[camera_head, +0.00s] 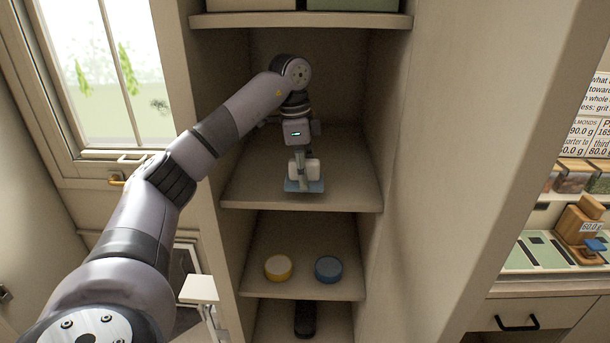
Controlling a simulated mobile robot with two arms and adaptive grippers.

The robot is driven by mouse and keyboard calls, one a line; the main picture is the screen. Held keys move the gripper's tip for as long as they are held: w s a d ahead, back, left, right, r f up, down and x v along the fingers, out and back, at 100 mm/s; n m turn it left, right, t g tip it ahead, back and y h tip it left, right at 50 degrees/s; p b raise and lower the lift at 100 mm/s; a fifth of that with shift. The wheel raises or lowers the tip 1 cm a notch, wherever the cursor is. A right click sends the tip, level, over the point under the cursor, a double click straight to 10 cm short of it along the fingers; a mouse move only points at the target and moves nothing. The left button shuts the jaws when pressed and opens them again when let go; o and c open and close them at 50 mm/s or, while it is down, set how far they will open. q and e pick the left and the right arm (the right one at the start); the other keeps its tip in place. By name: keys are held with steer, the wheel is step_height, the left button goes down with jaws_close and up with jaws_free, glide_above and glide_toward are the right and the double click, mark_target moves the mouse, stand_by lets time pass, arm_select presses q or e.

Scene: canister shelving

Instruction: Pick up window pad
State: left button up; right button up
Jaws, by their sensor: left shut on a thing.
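The window pad (303,186) looks like a flat blue-grey pad with a grey upright grip. It is at the front of the middle shelf, close above or at the shelf's front edge; I cannot tell whether it touches the board. My left gripper (304,170) points down from above, with its pale fingers shut around the pad's upright grip. The fingers hide part of the grip. My right gripper is not in view.
The middle shelf (345,185) is otherwise clear, with a board above and side walls close by. A yellow round canister (278,268) and a blue one (328,269) stand one shelf below. A dark object (305,318) stands lower. A window (105,70) is left.

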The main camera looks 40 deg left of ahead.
arm_select(q)
steer(key=s+d+b, duration=0.4)
steer(key=s+d, duration=0.5)
steer(key=s, duration=0.1)
steer(key=shift+s, duration=0.35)
steer(key=o, duration=0.6)
steer(key=shift+a, duration=0.1)
steer(key=c, duration=0.5)
steer(key=shift+o, duration=0.2)
